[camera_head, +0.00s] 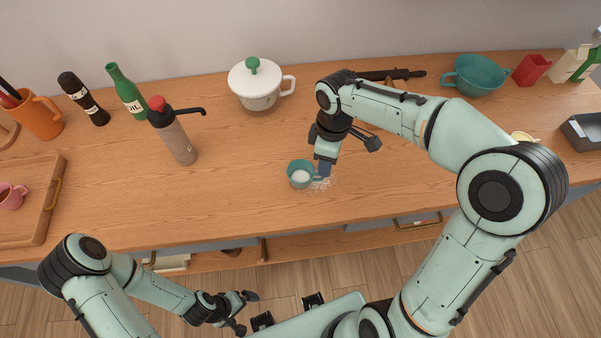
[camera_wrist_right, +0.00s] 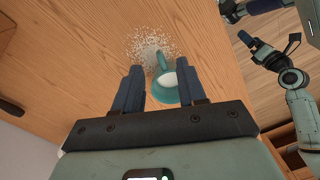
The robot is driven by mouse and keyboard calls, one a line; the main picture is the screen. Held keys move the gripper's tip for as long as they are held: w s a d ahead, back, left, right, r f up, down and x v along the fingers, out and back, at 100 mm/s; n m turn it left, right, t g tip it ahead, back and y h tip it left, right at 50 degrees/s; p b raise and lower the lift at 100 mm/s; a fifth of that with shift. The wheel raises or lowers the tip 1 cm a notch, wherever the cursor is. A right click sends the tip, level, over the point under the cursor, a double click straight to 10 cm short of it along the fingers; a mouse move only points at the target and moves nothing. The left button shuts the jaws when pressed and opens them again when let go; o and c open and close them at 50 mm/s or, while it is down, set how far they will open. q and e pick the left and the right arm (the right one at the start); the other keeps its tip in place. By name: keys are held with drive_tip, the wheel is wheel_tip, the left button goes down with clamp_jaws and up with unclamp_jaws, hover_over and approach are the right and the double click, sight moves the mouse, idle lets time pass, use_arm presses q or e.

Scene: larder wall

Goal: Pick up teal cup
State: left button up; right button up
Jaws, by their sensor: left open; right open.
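The small teal cup (camera_head: 300,174) stands upright on the wooden counter, with white contents inside. In the right wrist view the teal cup (camera_wrist_right: 165,96) shows with its handle, between and beyond the two fingers. My right gripper (camera_head: 322,168) is open, pointing down at the cup's right side by the handle; in its wrist view the fingers (camera_wrist_right: 159,72) stand apart on either side of the handle. Contact cannot be told. My left gripper (camera_head: 243,312) is open and empty, low in front of the counter.
White grains (camera_head: 322,184) lie spilled beside the cup. A larger teal bowl (camera_head: 476,75) stands at the back right. A white lidded pot (camera_head: 256,88), a grey dispenser bottle (camera_head: 178,140) and a green bottle (camera_head: 126,92) stand behind. The counter left of the cup is clear.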

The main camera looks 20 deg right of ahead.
sight(307, 177)
drive_tip(key=f, duration=0.8)
drive_tip(key=shift+a+f, duration=0.1)
drive_tip(key=shift+a, duration=0.15)
clamp_jaws()
